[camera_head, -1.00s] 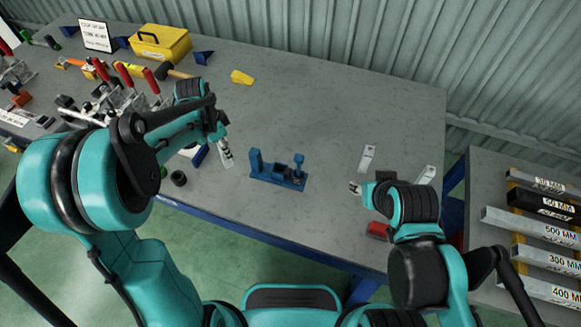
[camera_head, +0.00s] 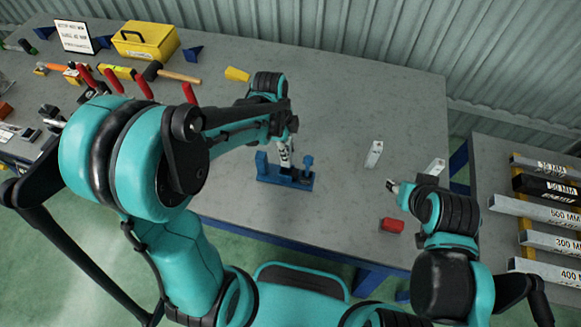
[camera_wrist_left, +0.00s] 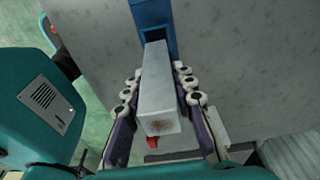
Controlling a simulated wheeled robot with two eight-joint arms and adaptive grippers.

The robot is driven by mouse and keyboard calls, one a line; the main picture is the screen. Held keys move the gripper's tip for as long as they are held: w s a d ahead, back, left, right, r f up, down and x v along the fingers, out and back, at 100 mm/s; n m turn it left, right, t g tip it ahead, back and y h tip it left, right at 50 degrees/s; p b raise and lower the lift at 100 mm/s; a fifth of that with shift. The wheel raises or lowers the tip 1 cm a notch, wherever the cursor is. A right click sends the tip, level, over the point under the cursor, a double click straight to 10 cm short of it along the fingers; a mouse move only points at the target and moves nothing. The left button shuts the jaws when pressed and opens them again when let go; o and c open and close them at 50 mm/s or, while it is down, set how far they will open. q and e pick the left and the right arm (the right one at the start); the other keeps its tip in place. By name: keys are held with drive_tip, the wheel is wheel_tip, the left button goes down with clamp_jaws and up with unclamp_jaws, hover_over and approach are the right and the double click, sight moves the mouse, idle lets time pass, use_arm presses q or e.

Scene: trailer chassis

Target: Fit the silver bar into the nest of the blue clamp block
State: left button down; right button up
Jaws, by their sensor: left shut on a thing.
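My left gripper (camera_head: 285,157) is shut on the silver bar, which shows clearly in the left wrist view (camera_wrist_left: 157,88) between the two fingers (camera_wrist_left: 158,92). In the head view the bar is mostly hidden by the gripper. The blue clamp block (camera_head: 268,172) stands on the table right under the left gripper; part of it shows at the top of the left wrist view (camera_wrist_left: 150,14), with a dark opening near the bar's far end. I cannot tell whether the bar touches it. My right gripper (camera_head: 392,186) is over the table's right side; its jaws are too small to judge.
Two silver pieces (camera_head: 374,154) (camera_head: 436,168) and a red block (camera_head: 393,226) are on the right of the grey table (camera_head: 340,110). A yellow wedge (camera_head: 237,74), a hammer (camera_head: 178,75) and a yellow toolbox (camera_head: 146,41) lie behind. Labelled bars (camera_head: 545,221) fill the right-hand rack.

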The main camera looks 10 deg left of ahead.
sight(288, 165)
use_arm(q)
wheel_tip(288, 165, down, 7)
drive_tip(key=shift+f+b, duration=0.15)
drive_tip(key=shift+b, duration=1)
drive_tip(key=shift+f, duration=0.35)
drive_tip(key=shift+f, duration=0.1)
drive_tip(key=c, duration=1.3)
unclamp_jaws()
drive_tip(key=shift+o, duration=0.2)
